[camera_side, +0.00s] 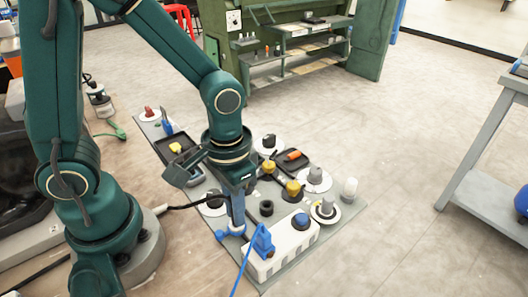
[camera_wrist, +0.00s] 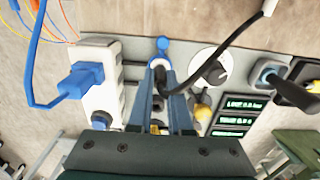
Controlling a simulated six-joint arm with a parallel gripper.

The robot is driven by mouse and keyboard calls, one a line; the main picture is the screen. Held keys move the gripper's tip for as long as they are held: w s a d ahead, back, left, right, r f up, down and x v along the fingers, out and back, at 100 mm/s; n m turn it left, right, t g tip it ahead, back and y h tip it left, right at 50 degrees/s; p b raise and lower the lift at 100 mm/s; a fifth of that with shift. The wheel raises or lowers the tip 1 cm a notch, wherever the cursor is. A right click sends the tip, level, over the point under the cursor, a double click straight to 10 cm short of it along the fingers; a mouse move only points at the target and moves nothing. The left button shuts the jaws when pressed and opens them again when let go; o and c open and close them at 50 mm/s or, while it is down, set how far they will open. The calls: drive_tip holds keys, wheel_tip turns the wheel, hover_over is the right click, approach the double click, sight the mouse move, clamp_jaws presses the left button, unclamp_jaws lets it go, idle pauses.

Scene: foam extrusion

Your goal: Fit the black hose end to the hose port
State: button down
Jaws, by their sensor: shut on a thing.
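My gripper (camera_wrist: 160,82) points down over the grey board, and its blue fingers also show in the side view (camera_side: 237,212). It is shut on the end of the black hose (camera_wrist: 243,28), which curves in from the upper right in the wrist view. In the side view the hose (camera_side: 184,206) comes in from the left. The held tip is mostly hidden between the fingers. A blue fitting (camera_wrist: 163,45) stands just beyond the fingertips, and in the side view it is a low blue shape (camera_side: 224,235). I cannot tell for sure whether it is the hose port, or whether the hose touches it.
A white power strip (camera_side: 280,252) with a blue plug (camera_side: 263,241) and blue cord lies close to my gripper. A white disc (camera_wrist: 210,60) lies beside the fingers under the hose. Several knobs and connectors fill the board's right side. A black tray (camera_side: 176,147) sits behind.

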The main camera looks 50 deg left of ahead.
drive_tip(key=shift+f, duration=0.1)
drive_tip(key=c, duration=0.8)
unclamp_jaws()
drive_tip(key=shift+o, duration=0.2)
wheel_tip(320, 180, up, 5)
drive_tip(key=shift+w+r, duration=0.1)
drive_tip(key=s+a+r+t, duration=0.3)
drive_tip(key=a+r+t, duration=0.1)
drive_tip(key=r, duration=0.3)
drive_tip(key=shift+r+t, duration=0.2)
drive_tip(key=shift+t, duration=0.6)
